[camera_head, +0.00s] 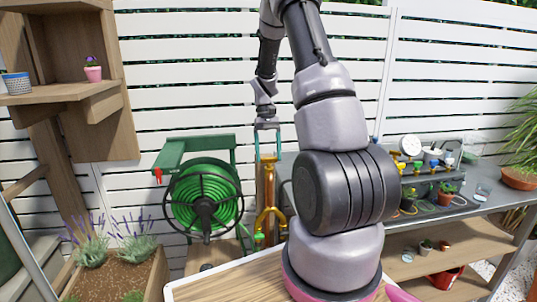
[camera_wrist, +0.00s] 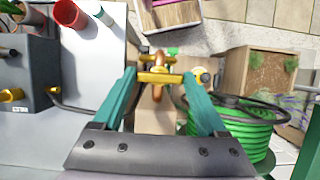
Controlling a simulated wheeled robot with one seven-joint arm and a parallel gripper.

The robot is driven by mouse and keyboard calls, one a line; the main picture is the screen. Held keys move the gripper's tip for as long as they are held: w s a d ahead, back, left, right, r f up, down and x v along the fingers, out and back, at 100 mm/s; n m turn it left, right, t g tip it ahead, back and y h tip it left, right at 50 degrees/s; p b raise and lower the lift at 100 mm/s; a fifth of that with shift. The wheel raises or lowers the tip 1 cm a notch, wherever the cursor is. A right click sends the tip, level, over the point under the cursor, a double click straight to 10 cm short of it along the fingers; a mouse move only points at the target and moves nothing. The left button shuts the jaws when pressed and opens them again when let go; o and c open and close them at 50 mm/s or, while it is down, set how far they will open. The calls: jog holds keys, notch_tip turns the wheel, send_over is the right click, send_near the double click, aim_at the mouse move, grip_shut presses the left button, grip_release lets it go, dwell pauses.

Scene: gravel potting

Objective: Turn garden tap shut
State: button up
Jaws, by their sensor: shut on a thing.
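The brass garden tap (camera_head: 268,190) stands upright in front of the white fence, beside the green hose reel. My gripper (camera_head: 267,150) reaches down over its top from above. In the wrist view the teal fingers of my gripper (camera_wrist: 160,76) are on either side of the tap's brass crossbar handle (camera_wrist: 158,78), closed on its two ends. The handle runs nearly straight across from fingertip to fingertip. Copper-coloured parts of the tap show below and above the bar. In the head view my arm covers the area just right of the tap.
The green hose reel (camera_head: 203,196) is close on the left. A lavender planter (camera_head: 120,275) stands further left, below a wooden shelf (camera_head: 60,92). A grey bench (camera_head: 480,207) with pots and tools is on the right. A wooden-topped surface (camera_head: 225,285) is in front.

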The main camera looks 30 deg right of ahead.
jog(key=o, duration=1.3)
jog(key=v, duration=1.1)
